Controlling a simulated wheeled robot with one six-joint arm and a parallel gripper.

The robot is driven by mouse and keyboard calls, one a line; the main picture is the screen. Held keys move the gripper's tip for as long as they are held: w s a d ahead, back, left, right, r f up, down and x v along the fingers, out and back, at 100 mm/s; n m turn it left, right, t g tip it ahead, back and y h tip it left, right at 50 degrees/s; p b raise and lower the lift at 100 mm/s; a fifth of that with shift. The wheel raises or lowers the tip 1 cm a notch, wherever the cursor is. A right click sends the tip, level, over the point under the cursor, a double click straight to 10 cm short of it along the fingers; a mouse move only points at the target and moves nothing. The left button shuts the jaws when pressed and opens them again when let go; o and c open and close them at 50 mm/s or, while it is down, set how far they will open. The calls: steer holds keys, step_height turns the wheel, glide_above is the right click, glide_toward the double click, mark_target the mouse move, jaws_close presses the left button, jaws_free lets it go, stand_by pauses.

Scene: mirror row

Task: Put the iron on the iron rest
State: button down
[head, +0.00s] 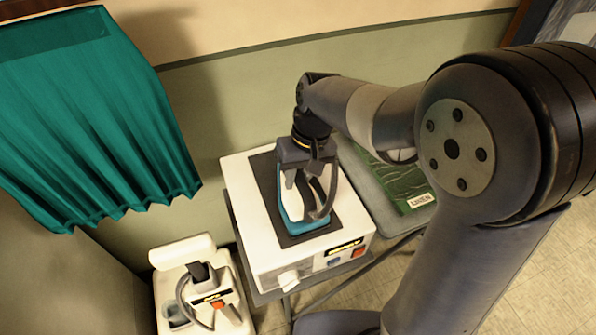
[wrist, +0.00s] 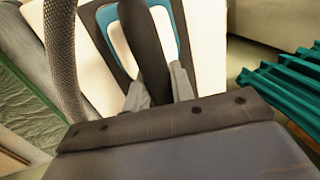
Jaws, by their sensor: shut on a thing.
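The iron (head: 292,211) has a blue and white body and a dark handle. It is over the dark pad on top of a white box, which looks like the iron rest (head: 263,175). My gripper (head: 306,178) comes from above and is shut on the handle. In the wrist view, the iron's dark handle (wrist: 147,55) runs between the grey fingertips of my gripper (wrist: 158,88), with the blue-edged body beyond. A grey cord (wrist: 62,60) hangs at the left.
Another white appliance (head: 212,292) with a dark hose stands at the lower left. A teal curtain (head: 100,120) hangs at the left. The wall is close behind the box.

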steer(key=shift+f, duration=0.1)
steer(key=c, duration=1.2)
jaws_free()
step_height(320, 180, up, 12)
steer(key=w+d, duration=0.1)
steer(key=d, duration=0.1)
steer(key=shift+d, duration=0.1)
